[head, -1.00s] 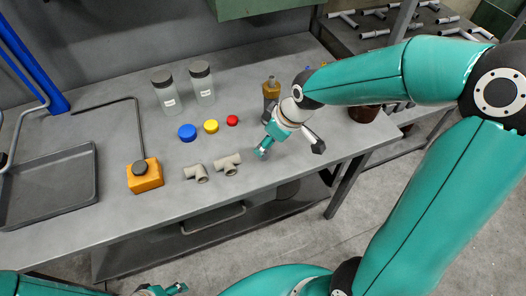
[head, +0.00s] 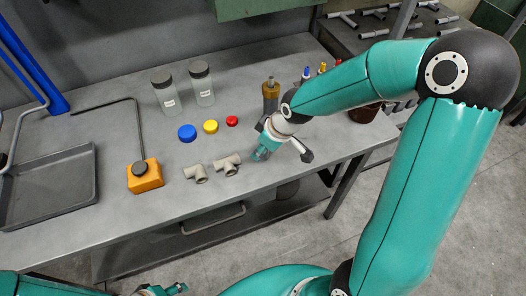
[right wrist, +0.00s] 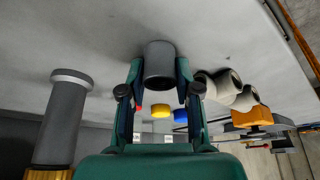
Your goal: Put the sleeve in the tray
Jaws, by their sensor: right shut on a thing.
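The sleeve (right wrist: 160,64) is a dark grey cylinder between the two fingers of my right gripper (right wrist: 158,82) in the right wrist view. The fingers are shut on its sides. In the head view my right gripper (head: 262,153) is low over the bench, right of the pipe fittings, and its fingers mostly hide the sleeve. The tray (head: 50,186) is dark grey, shallow and empty, at the far left of the bench. My left gripper (head: 172,289) shows only partly at the bottom edge, in front of the bench; its opening cannot be made out.
Two beige pipe fittings (head: 227,166) lie left of my right gripper. An orange block (head: 146,178) with a bent rod stands between them and the tray. Blue (head: 187,132), yellow and red caps, two jars (head: 202,85) and a brown bottle (head: 271,92) are farther back.

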